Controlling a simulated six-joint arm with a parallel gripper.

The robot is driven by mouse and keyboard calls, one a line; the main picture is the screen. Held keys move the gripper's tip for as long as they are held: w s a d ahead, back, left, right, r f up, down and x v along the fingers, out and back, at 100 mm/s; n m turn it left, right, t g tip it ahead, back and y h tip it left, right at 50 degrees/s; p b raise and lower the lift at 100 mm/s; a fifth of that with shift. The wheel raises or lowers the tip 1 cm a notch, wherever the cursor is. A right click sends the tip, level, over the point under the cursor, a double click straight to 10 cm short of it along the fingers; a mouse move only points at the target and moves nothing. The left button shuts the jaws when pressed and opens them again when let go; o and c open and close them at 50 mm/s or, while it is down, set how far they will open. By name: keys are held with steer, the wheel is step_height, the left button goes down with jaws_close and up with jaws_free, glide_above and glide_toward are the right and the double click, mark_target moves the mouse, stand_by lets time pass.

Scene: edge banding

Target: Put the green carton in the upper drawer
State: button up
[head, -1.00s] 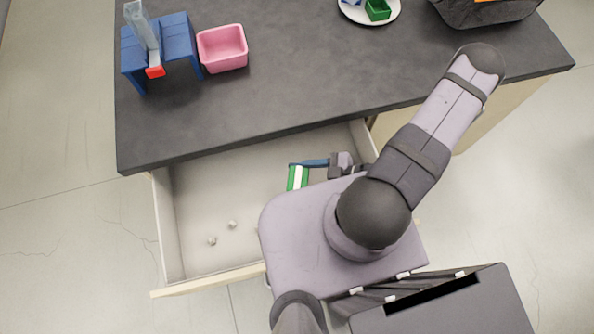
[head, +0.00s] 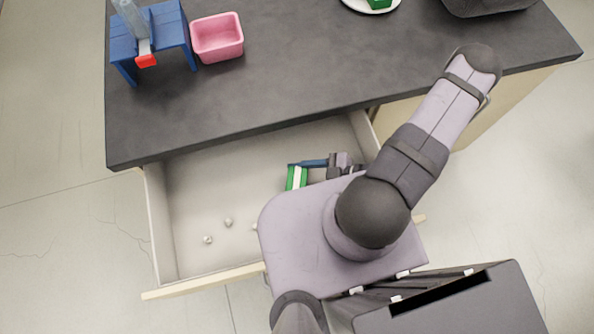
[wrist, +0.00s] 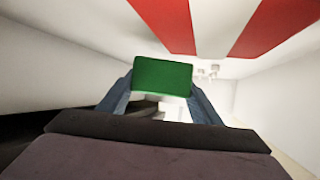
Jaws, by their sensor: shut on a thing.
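The green carton, with a white stripe on it, (head: 296,178) is over the inside of the open drawer under the dark counter; how far it is above the drawer floor I cannot tell. My gripper (head: 293,166) is shut on it, with one blue finger showing along its far side. In the wrist view a green face of the carton (wrist: 163,74) sits between both blue fingers. The drawer (head: 190,190) is pulled out, and my arm hides its right part.
Small white round things (head: 228,222) lie on the drawer floor. On the counter (head: 300,70) stand a blue stand (head: 165,30), a pink bin (head: 217,38) and a white plate (head: 352,4) with a green item. Red stripes (wrist: 275,25) cross the top of the wrist view.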

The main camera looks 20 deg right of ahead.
steer(key=shift+f, duration=0.15)
steer(key=shift+s+a+f+b, duration=0.1)
steer(key=shift+f+b, duration=0.4)
steer(key=shift+f, duration=0.05)
steer(key=o, duration=1.2)
steer(key=shift+f, duration=0.1)
steer(key=shift+c, duration=0.2)
